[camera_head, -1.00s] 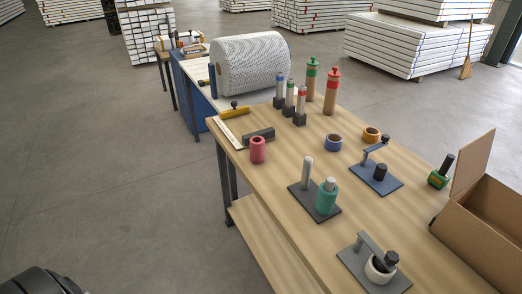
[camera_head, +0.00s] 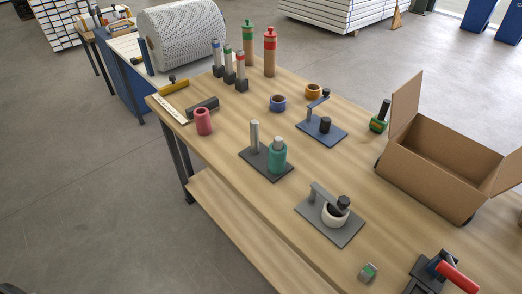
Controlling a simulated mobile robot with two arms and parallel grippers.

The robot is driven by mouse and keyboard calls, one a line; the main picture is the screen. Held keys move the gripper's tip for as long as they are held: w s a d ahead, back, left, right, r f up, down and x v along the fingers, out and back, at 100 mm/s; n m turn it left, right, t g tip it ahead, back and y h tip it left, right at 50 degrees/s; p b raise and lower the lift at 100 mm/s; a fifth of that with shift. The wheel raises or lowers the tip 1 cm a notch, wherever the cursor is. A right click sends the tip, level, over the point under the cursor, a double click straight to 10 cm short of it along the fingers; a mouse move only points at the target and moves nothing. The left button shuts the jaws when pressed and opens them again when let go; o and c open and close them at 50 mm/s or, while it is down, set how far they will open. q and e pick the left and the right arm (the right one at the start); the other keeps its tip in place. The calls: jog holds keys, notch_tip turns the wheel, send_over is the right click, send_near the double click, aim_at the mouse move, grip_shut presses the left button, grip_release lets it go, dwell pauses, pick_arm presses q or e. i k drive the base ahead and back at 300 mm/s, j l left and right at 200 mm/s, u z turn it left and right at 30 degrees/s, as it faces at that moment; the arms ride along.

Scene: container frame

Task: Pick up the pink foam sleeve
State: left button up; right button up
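The pink foam sleeve (camera_head: 203,121) stands upright near the left edge of the wooden table (camera_head: 222,158). It is a short pink cylinder with a dark hole in its top. It stands apart from the things around it, just in front of a dark grey block (camera_head: 202,104). Neither of my grippers shows in this view.
A dark plate (camera_head: 252,170) with a metal post and a teal sleeve (camera_head: 277,155) stands right of the pink sleeve. Tapes, a blue plate (camera_head: 321,131), a grey plate with a white ring (camera_head: 334,216) and an open cardboard box (camera_head: 440,160) lie further right. Bare wood surrounds the sleeve's front.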

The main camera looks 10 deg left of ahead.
aim_at(201, 116)
jog(key=j+z, duration=0.1)
jog(key=z, duration=0.3)
jog(key=j+z, duration=0.15)
jog(key=z, duration=0.25)
jog(key=j+z, duration=0.2)
jog(key=z, duration=0.2)
jog(key=j+z, duration=0.15)
jog(key=z, duration=0.25)
jog(key=k+j+z, duration=0.25)
jog(key=j, duration=0.3)
jog(key=k+j+z, duration=0.1)
jog(key=j+z, duration=0.15)
jog(key=j, duration=0.35)
jog(key=k+j+z, duration=0.25)
jog(key=j, duration=0.25)
jog(key=k+j+z, duration=0.25)
jog(key=j, duration=0.2)
jog(key=k+j+z, duration=0.25)
jog(key=k+j, duration=0.1)
jog(key=j, duration=0.05)
